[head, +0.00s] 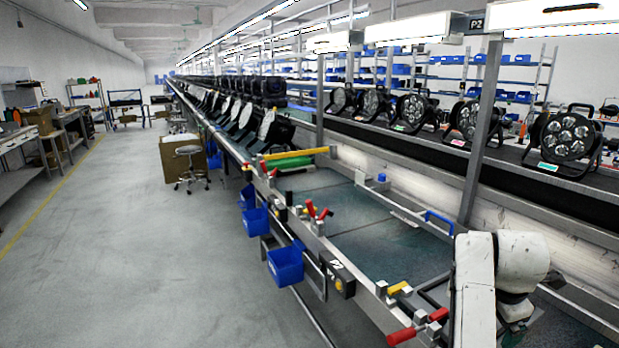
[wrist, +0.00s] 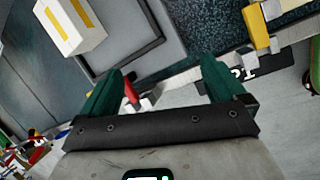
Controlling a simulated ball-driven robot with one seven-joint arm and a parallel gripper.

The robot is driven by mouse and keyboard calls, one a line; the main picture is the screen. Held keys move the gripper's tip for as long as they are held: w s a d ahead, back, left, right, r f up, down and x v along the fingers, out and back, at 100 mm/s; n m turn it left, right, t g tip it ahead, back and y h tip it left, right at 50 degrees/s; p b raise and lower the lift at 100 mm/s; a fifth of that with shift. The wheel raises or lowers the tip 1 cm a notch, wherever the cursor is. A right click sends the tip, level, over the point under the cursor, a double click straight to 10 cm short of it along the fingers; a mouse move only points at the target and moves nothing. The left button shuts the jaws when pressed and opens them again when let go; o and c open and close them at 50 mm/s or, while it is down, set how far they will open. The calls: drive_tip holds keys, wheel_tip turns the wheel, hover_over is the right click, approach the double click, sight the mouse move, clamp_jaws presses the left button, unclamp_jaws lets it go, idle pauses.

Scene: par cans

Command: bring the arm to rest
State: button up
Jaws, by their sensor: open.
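My gripper (wrist: 160,92) shows in the wrist view as two green fingers set wide apart on a dark bar. It is open, and no object sits held between the fingers. Behind the gap are a red handle (wrist: 131,92) and a pale metal rail, apart from the fingers as far as I can tell. In the head view my white arm (head: 490,285) stands at the lower right, over the near end of the workbench (head: 385,240). The gripper itself cannot be made out in the head view.
Red-handled clamps (head: 402,336) line the bench's front edge. Blue bins (head: 286,264) hang below it. Par cans (head: 567,137) stand on a raised line behind. A white box with yellow stripes (wrist: 68,25) shows in the wrist view. The floor (head: 150,255) at left is clear; a stool (head: 189,165) stands farther back.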

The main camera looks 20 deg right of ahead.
drive_tip(key=a+f+m, duration=0.1)
drive_tip(key=a+f, duration=0.1)
drive_tip(key=s+a+f+m, duration=0.2)
drive_tip(key=a+f+m, duration=0.1)
drive_tip(key=shift+s+a+f+t, duration=0.2)
drive_tip(key=shift+a+f+t, duration=0.1)
drive_tip(key=shift+f+t, duration=0.1)
drive_tip(key=s+a+f+m+t+y, duration=0.1)
drive_tip(key=s+a+f+m, duration=0.25)
drive_tip(key=a, duration=0.35)
drive_tip(key=s+a+f+m+t+y, duration=0.1)
drive_tip(key=s+a+f+m, duration=0.1)
drive_tip(key=s+a+m, duration=0.4)
drive_tip(key=s+a+f+m+y, duration=0.15)
drive_tip(key=s+a, duration=0.25)
drive_tip(key=a, duration=0.4)
drive_tip(key=s+d+f+g+p, duration=0.1)
drive_tip(key=s+f+g+p, duration=0.1)
drive_tip(key=s, duration=0.6)
drive_tip(key=shift+s+d+f+m+g+p, duration=0.2)
drive_tip(key=shift+s+d+m+g+p, duration=0.15)
drive_tip(key=shift+g+p, duration=0.4)
drive_tip(key=shift+w, duration=0.1)
